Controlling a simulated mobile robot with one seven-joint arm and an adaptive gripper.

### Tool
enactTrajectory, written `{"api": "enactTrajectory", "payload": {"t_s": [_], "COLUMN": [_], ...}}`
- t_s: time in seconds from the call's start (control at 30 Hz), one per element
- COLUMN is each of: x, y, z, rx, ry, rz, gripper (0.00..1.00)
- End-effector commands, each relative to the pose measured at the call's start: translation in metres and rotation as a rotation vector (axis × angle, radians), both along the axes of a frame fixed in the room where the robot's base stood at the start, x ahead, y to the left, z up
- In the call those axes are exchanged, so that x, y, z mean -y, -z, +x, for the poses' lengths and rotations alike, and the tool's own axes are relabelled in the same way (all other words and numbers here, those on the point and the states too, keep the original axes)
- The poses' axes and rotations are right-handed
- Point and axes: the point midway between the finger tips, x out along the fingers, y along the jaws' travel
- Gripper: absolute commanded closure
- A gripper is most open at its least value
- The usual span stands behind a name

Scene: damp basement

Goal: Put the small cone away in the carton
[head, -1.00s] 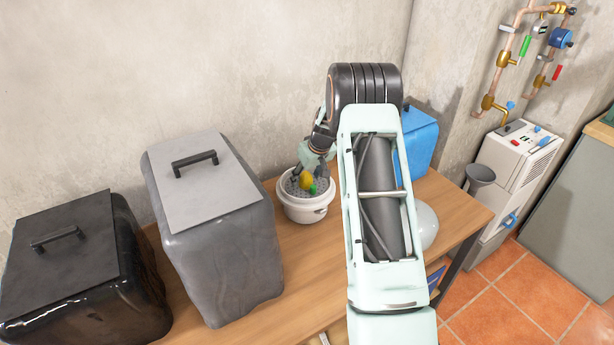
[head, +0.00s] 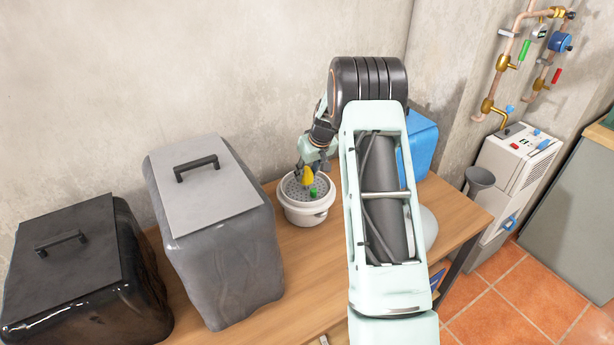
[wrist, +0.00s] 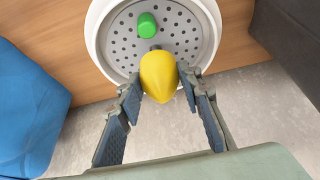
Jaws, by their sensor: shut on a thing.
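The small cone is yellow and smooth (head: 308,176). My gripper (head: 310,167) is shut on it, over a white round tub (head: 306,217) with a grey perforated top. In the wrist view the yellow cone (wrist: 158,77) sits between the two fingers of my gripper (wrist: 160,92), its pointed end toward the camera. The cone seems slightly above the perforated top. A green cylinder (wrist: 147,26) stands on that top beside the cone. I cannot make out a carton for certain in either view.
A grey bin with a lid (head: 225,250) and a black bin (head: 85,275) stand left of the tub. A blue box (head: 420,145) and a pale round object (head: 430,228) are right, partly behind my arm. The wooden bench (head: 292,265) is bare in front of the tub.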

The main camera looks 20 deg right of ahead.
Motion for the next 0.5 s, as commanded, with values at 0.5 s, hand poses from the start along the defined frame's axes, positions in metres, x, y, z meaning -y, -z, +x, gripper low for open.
{"api": "enactTrajectory", "payload": {"t_s": [0.5], "x": [0.0005], "y": [-0.0106], "z": [-0.0014], "rx": [0.000], "ry": [0.001], "rz": [0.000], "gripper": [0.90]}}
